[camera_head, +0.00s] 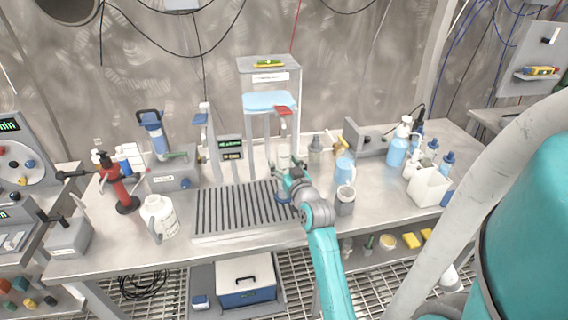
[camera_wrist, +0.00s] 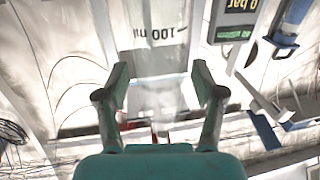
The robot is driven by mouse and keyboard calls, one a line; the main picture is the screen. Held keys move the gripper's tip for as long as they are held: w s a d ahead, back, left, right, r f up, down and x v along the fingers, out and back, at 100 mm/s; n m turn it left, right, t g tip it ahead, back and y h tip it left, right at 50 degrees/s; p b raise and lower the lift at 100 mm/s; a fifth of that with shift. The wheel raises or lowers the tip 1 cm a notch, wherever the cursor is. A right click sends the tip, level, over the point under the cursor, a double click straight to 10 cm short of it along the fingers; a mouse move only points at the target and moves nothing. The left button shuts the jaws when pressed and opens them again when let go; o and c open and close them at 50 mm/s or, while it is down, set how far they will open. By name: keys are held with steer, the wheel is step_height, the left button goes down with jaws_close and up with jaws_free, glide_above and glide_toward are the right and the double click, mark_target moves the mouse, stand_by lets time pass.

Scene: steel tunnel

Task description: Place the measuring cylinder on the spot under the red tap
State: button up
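The clear measuring cylinder, with a "100 ml" mark (camera_wrist: 160,33), is between the two fingers of my gripper (camera_wrist: 161,88) in the wrist view. A narrow gap seems to show beside each pad, so the fingers look open around it. In the head view the clear upper part of the cylinder (camera_head: 284,157) shows just beyond my gripper (camera_head: 289,182), which hides its middle. A blue base (camera_head: 282,198) shows below, at the slatted drain tray (camera_head: 225,212). The red tap (camera_head: 283,110) is above the cylinder, on the front of the grey dispenser (camera_head: 269,66).
A grey container (camera_head: 345,203) and a blue-and-white jug (camera_head: 344,170) stand just right of my gripper. A white jug (camera_head: 160,217) stands left of the tray. Several bottles and a white box (camera_head: 428,187) are at the right. A display unit (camera_head: 231,150) stands behind the tray.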

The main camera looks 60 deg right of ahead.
steer(key=shift+r, duration=0.1)
steer(key=v, duration=1.2)
steer(key=s+a+f+n+y, duration=0.1)
steer(key=a+f+y, duration=0.15)
steer(key=a, duration=0.45)
steer(key=s+a+f+n+t+y, duration=0.1)
steer(key=s+a+f, duration=0.1)
steer(key=a+f, duration=0.35)
steer(key=s+a+f+n+y, duration=0.1)
steer(key=a+f, duration=0.1)
steer(key=a, duration=0.7)
steer(key=s+a+n+y, duration=0.5)
steer(key=s+a+y, duration=0.2)
steer(key=s+a, duration=0.8)
steer(key=v, duration=0.2)
steer(key=shift+s+a, duration=0.2)
steer(key=shift+s, duration=0.1)
